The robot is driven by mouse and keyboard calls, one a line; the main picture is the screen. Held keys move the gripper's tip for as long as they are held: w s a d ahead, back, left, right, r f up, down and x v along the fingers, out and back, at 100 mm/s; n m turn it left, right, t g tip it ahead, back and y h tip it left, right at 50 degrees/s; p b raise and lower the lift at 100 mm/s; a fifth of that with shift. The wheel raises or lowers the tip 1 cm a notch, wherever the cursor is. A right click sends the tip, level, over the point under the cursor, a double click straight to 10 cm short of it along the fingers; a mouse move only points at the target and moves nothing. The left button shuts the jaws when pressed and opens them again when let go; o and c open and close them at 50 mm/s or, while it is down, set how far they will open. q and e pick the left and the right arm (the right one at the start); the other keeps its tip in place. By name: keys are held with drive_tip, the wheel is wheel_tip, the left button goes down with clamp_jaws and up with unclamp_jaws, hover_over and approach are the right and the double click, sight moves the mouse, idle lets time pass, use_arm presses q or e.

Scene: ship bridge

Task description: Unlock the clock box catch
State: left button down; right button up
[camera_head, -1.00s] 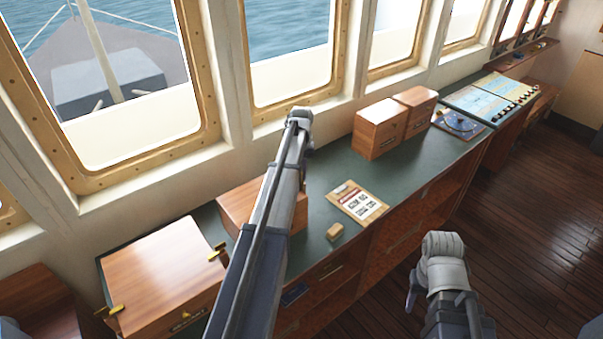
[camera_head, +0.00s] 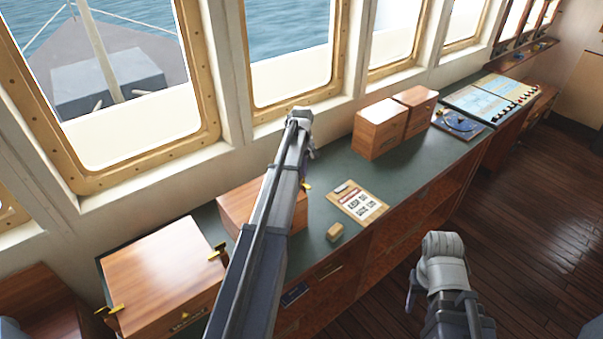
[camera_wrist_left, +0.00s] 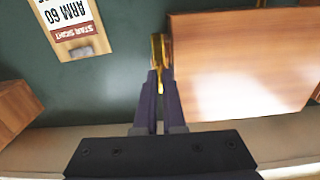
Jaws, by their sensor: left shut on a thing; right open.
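A wooden box (camera_head: 235,203) on the green counter is partly hidden behind my left arm. A brass catch (camera_head: 306,186) shows at its right end. In the left wrist view, the catch (camera_wrist_left: 161,50) stands at the edge of the box top (camera_wrist_left: 240,60). My left gripper (camera_wrist_left: 159,80) is shut on the catch, its dark fingers close together around its lower part. In the head view, the left fingers (camera_head: 303,184) are mostly hidden by the arm. My right gripper (camera_head: 411,292) is low at the right, off the counter, open and seen only in part.
A larger wooden box (camera_head: 165,265) with brass catches stands at the left. A clipboard (camera_head: 358,203) and a small wooden block (camera_head: 334,232) lie right of my left arm. Two more boxes (camera_head: 380,132) stand farther along. Windows line the counter's back.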

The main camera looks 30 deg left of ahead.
idle(0.4)
use_arm(q)
drive_tip(key=c, duration=1)
unclamp_jaws()
wheel_tip(320, 180, up, 8)
drive_tip(key=p, duration=0.8)
drive_tip(key=shift+f, duration=0.1)
